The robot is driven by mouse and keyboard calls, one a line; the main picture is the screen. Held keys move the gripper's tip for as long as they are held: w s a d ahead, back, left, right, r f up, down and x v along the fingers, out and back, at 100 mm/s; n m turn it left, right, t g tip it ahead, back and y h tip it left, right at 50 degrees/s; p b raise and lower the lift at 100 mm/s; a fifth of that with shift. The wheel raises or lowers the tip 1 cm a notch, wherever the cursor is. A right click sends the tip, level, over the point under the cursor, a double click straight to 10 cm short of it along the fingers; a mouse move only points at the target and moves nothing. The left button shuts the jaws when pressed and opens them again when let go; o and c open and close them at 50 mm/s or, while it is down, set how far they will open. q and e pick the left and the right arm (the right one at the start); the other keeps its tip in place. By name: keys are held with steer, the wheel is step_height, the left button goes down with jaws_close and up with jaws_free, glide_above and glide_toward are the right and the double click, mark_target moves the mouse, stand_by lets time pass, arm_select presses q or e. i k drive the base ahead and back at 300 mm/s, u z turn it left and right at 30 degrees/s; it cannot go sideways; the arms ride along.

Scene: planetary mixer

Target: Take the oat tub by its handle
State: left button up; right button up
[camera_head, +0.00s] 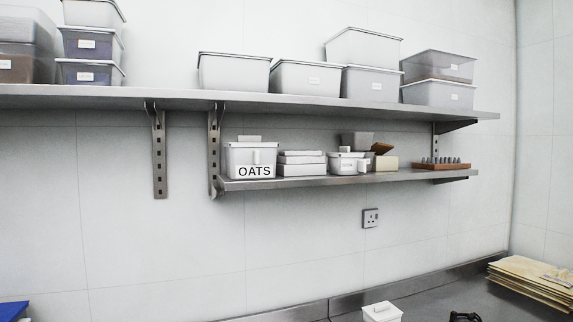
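The oat tub (234,160) is a white lidded box with a black OATS label on its front. It stands upright at the left end of the lower wall shelf. A small upright white handle (257,157) shows on its front, above the label, and its lid has a raised grip on top. A small black shape (465,317) at the bottom edge looks like the tip of my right gripper; it is cut off, so its opening does not show. It is far below and right of the tub. My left gripper is not in view.
White stacked boxes (302,163) stand just right of the tub, then other small containers and a brown rack (442,164). The upper shelf (300,101) overhangs the tub closely. A white lidded box (382,313) and a paper stack (532,280) are on the counter below.

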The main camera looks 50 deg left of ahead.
mark_target(242, 163)
steer(key=i, duration=1.85)
steer(key=u, duration=3.2)
